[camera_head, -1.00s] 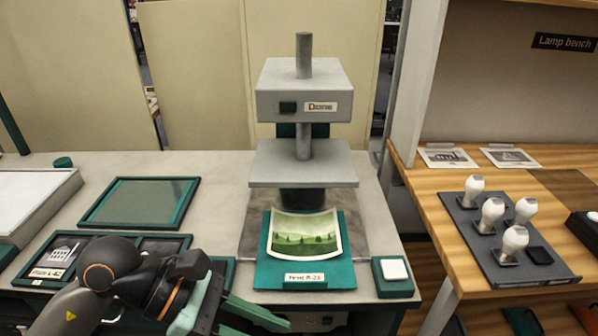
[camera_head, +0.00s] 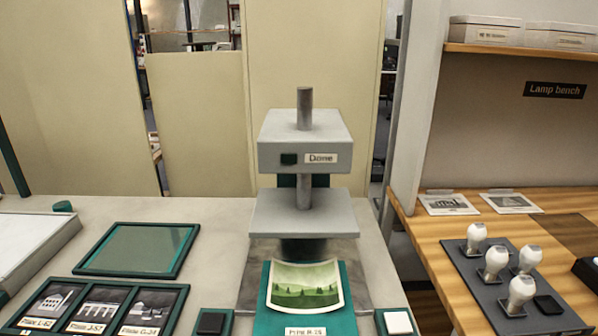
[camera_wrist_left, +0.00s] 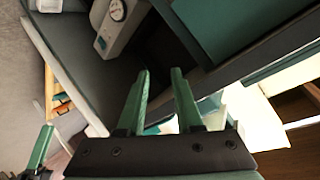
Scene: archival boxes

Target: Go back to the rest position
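My left gripper (camera_wrist_left: 160,72) shows in the left wrist view with its two green fingers apart and nothing between them. Neither gripper shows in the head view. A similar green finger (camera_wrist_left: 40,150) at the lower left of the wrist view appears to belong to my right gripper; its opening is hidden. In the head view, a green landscape print (camera_head: 306,287) lies on a green board (camera_head: 345,318) in front of the grey press (camera_head: 304,140), whose head bears a "Done" label.
A green-framed glass panel (camera_head: 137,250) and a tray of labelled plates (camera_head: 97,306) lie on the left. A dark pad (camera_head: 212,322) and a white pad (camera_head: 398,322) flank the board. The lamp bench (camera_head: 450,250) at right holds several bulbs (camera_head: 496,263).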

